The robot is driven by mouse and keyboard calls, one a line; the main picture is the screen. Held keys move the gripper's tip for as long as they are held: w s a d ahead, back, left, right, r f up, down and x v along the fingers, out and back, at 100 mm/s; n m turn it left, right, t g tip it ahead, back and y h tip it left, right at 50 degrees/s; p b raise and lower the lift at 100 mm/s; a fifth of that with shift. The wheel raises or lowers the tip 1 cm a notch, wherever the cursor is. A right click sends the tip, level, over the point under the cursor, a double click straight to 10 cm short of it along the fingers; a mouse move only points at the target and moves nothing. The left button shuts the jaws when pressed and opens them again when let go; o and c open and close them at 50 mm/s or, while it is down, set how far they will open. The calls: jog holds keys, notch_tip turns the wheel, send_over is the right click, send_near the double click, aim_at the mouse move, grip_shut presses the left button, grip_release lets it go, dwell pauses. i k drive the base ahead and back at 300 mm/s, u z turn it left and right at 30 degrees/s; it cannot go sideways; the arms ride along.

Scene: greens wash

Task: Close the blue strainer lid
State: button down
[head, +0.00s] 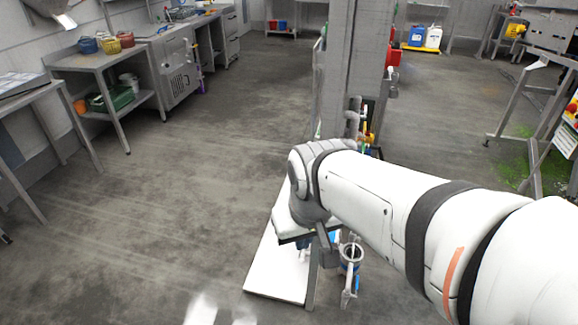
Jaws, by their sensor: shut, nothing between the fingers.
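A strainer (350,254) with a round, open-looking metal rim and blue on its body stands low at the picture's middle, just below my forearm. A small blue part (334,238), possibly its lid, shows between the strainer and my gripper. The lid's exact angle is too small to tell. My gripper (326,246) is the dark piece below my white wrist, pointing down just left of the strainer. It is shut and holds nothing. My arm comes in from the lower right. Whether the gripper touches the blue part cannot be told.
A grey pillar (352,70) with pipes (355,118) rises behind my wrist. A white slab (276,268) lies left of the strainer. Benches with coloured pots (104,41) line the left wall. A metal frame (530,130) stands at right. The floor at left is clear.

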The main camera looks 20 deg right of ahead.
aim_at(334, 236)
jog(key=u, duration=0.05)
jog(key=i, duration=1)
jog(key=z, duration=0.05)
